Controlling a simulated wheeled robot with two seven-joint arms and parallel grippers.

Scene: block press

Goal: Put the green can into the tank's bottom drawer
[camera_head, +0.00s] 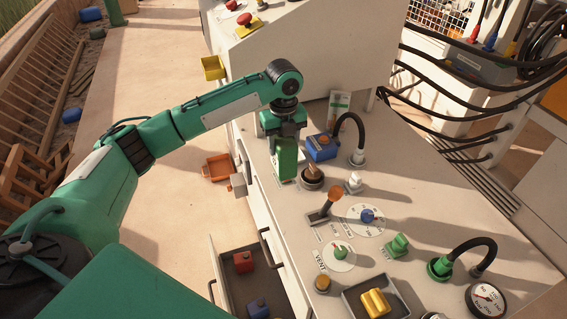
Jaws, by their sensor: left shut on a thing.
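My left gripper (287,128) reaches in from the left over the top of the tank (420,190). It points down and is shut on the green can (287,160), which hangs upright below it near the tank's left edge. The fingers are partly hidden by the wrist, and I cannot tell whether the can touches the top. The bottom drawer (219,275) is pulled out at the lower left. It holds a red block-like can (243,262) and a blue one (258,308). My right gripper is not in view.
A blue box with an orange cap (321,147) and a black hose (352,122) stand right beside the can. A lever (330,200), dials and knobs cover the tank top.

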